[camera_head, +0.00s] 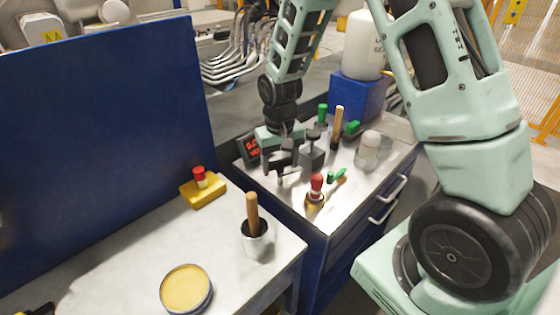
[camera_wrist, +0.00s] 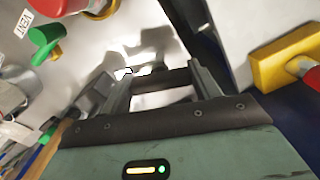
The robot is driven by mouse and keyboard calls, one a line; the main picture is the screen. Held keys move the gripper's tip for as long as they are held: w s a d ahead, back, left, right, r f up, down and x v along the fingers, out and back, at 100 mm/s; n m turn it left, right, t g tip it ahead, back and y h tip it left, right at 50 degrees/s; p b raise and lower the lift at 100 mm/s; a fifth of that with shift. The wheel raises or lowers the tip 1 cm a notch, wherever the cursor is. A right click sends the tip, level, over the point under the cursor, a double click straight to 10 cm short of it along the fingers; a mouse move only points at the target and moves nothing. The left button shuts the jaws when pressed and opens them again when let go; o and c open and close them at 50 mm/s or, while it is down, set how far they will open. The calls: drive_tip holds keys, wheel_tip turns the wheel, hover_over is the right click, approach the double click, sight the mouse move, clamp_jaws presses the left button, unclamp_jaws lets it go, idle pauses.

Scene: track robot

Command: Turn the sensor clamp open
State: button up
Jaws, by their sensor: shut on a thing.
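My gripper (camera_head: 281,163) points down over the metal top of the blue cabinet. In the wrist view my gripper (camera_wrist: 160,74) has its two dark fingers on either side of a dark bar, and it is shut on this. The bar seems to be the handle of the sensor clamp (camera_head: 313,153), a dark grey block with a T-shaped top right beside the fingers in the head view. The fingers and the similar dark colours hide where the handle joins the clamp, and I cannot tell how far it is turned.
A red-lit display (camera_head: 251,147) stands left of the gripper. A red-knobbed valve (camera_head: 316,190), green handles (camera_head: 337,176) and a whitish jar (camera_head: 368,150) are close by. The left bench holds a yellow block with a red button (camera_head: 202,187), a cup (camera_head: 255,240) and a yellow tin (camera_head: 186,288).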

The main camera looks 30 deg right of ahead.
drive_tip(key=shift+w+n+p, duration=0.1)
drive_tip(key=shift+n+p, duration=0.25)
drive_tip(key=shift+n, duration=1.85)
drive_tip(key=o, duration=1)
wheel_tip(320, 180, up, 18)
drive_tip(key=shift+f+b, duration=0.25)
drive_tip(key=shift+b, duration=0.4)
